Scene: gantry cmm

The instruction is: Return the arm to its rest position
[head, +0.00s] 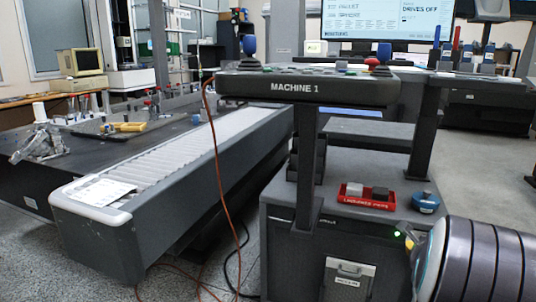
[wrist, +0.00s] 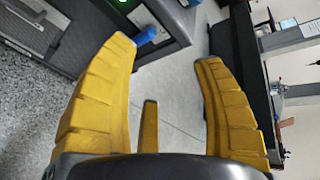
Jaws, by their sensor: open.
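My gripper (wrist: 166,50) shows large in the wrist view. The arm's end is beside the right side of the dark cabinet (head: 375,243). Most of the gripper is hidden there. A blue round object (head: 426,202) sits on the cabinet top near it.
A red tray (head: 367,204) with dark and light blocks is on the cabinet top. A "MACHINE 1" console (head: 300,88) stands above it. A roller conveyor (head: 175,155) with a paper runs at left. An orange cable (head: 216,160) hangs to the floor. Open floor lies right of the cabinet.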

